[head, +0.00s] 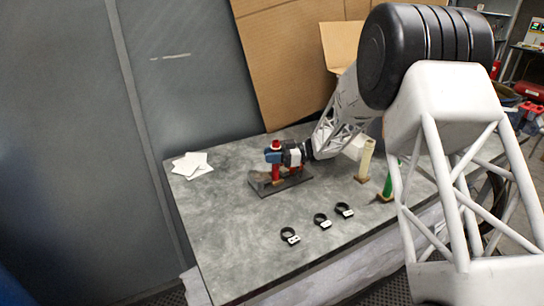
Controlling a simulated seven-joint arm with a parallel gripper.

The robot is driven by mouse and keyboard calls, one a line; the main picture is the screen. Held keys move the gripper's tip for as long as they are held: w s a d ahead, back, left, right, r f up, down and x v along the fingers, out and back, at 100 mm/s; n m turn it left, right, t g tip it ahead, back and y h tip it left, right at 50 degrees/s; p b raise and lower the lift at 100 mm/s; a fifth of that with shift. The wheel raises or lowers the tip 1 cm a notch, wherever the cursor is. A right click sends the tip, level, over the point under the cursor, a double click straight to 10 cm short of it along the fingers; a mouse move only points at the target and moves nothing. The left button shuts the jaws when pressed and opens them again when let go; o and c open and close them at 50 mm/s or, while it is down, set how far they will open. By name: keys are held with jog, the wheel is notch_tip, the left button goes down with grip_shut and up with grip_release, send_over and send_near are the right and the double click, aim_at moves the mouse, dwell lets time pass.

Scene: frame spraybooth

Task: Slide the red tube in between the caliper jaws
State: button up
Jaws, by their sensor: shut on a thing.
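The red tube (275,173) stands about upright in the head view, over the left part of a dark fixture base (283,187). Its red top shows above my gripper (273,157), with a white spot on it. My gripper reaches in from the right and is shut on the tube; blue finger parts cover its middle. The caliper jaws cannot be made out clearly; they seem to be at the fixture, partly hidden by my gripper and the tube. I cannot tell whether the tube is between them or touches the base.
A tan tube (366,158) and a green tube (388,183) stand on small wooden bases to the right. Three black rings (321,220) with white tags lie along the front of the grey table (225,240). White cards (191,165) lie at left. Cardboard (290,75) stands behind.

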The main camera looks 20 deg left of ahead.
jog(key=shift+w+a, duration=0.25)
dwell(0.3)
jog(key=o, duration=1.1)
jog(key=shift+d, duration=0.15)
jog(key=shift+v, duration=3.8)
jog(key=shift+r, duration=0.1)
